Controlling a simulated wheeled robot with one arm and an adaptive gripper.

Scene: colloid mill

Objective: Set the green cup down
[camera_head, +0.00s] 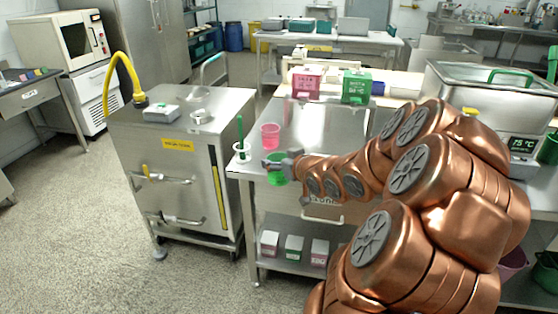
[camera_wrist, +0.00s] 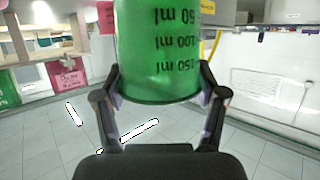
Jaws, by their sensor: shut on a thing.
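The green cup (camera_head: 277,177) is at the end of my arm, near the front edge of the steel table (camera_head: 330,127). In the wrist view the green cup (camera_wrist: 160,50) has dark ml marks that appear upside down. My gripper (camera_wrist: 160,78) has one finger on each side of the cup and is shut on it. In the head view my gripper (camera_head: 284,163) covers part of the cup. I cannot tell whether the cup's base touches the table or hangs above it.
A pink cup (camera_head: 270,130) stands just behind the green cup. A green rod stands in a white holder (camera_head: 241,152) to the left. Pink (camera_head: 306,84) and green (camera_head: 356,86) boxes stand at the back. A steel cabinet (camera_head: 180,150) is left. The tabletop's middle looks clear.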

